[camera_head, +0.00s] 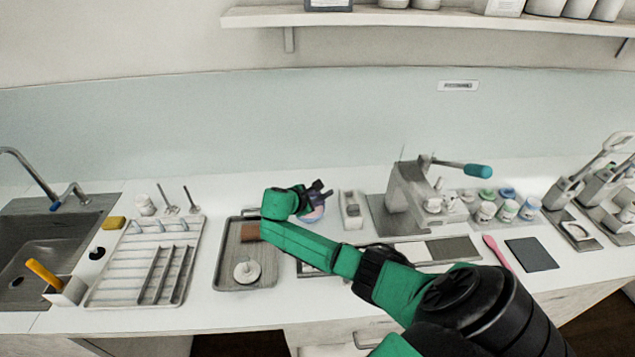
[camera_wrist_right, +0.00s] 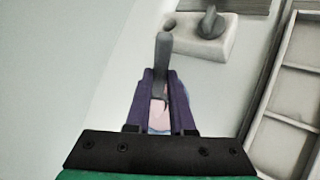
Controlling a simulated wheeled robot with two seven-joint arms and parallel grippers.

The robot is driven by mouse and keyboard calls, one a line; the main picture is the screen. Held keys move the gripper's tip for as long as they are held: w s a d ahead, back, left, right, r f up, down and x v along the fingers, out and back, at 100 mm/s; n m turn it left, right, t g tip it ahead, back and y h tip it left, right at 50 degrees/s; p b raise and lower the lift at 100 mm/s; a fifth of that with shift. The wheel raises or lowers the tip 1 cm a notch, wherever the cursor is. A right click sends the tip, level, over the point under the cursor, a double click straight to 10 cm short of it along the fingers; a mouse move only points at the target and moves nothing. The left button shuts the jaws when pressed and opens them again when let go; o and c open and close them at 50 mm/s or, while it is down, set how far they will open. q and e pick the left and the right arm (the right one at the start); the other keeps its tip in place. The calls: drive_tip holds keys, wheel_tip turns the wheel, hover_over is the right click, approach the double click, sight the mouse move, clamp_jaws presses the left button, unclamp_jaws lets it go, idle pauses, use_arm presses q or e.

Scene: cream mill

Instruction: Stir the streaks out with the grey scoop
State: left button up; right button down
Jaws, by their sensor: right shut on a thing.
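My right gripper (camera_head: 318,193) is over a small bowl (camera_head: 313,214) with a bluish rim and pinkish contents, on the counter left of the middle. In the right wrist view, the dark purple fingers of my right gripper (camera_wrist_right: 163,88) are shut on the grey scoop (camera_wrist_right: 163,50), whose handle stands up between them. Pink contents (camera_wrist_right: 158,113) show between the fingers, with a bit of blue below. The scoop's lower end is hidden, so I cannot tell how deep it sits or whether streaks remain. My left gripper is not in view.
A grey tray (camera_head: 228,281) with a brown block (camera_head: 250,232) and a white knobbed piece (camera_head: 247,271) lies left of the bowl. A pale holder (camera_head: 352,222) stands close on its right, then a press (camera_head: 407,195). Several jars stand further right. A shelf (camera_head: 420,17) hangs above.

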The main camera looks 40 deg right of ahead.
drive_tip(key=shift+r, duration=2.5)
drive_tip(key=shift+s, duration=0.1)
